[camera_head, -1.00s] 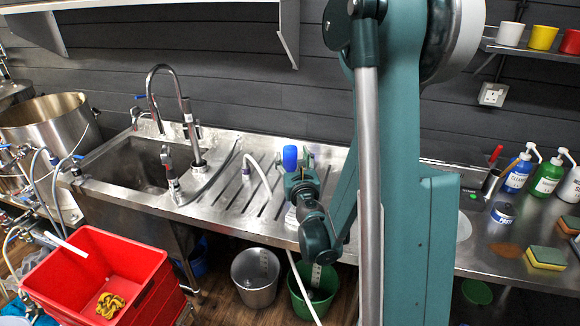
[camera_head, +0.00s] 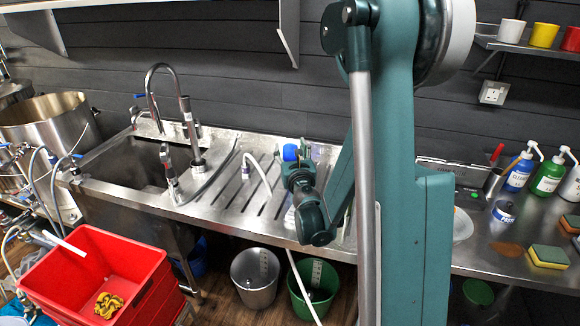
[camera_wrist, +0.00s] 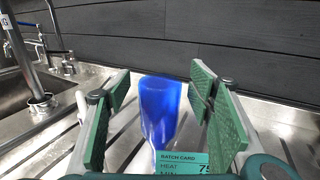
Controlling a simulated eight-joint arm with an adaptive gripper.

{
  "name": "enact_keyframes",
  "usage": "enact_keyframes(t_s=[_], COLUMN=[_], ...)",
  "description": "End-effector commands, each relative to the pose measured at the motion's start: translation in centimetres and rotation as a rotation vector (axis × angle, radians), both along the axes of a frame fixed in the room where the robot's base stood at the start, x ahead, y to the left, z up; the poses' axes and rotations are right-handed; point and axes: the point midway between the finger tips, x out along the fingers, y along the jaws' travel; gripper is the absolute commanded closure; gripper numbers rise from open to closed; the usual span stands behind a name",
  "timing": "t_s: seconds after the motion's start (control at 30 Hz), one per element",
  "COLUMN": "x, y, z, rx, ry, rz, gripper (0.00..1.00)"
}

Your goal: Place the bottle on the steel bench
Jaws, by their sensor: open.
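My gripper is open over the grooved drainboard of the steel bench (camera_head: 222,205). Whether the bottle touches the bench is hidden.
A batch card (camera_wrist: 182,163) is low in the wrist view. A sink with a tall tap (camera_head: 186,115) lies left. A thin white hose (camera_head: 258,170) bends near my gripper. Spray bottles (camera_head: 548,172) and sponges (camera_head: 547,256) are on the right. A dark wall is behind.

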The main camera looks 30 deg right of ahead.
Motion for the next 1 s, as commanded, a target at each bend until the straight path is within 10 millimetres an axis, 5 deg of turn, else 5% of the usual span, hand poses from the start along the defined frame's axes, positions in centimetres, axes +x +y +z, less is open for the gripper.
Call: enact_keyframes(t_s=[0.7,1.0], x=[0.85,0.85], y=[-0.29,-0.29], z=[0.04,0.04], rx=[0.0,0.0], ry=[0.0,0.0], rz=[0.0,0.0], gripper=[0.49,0.88])
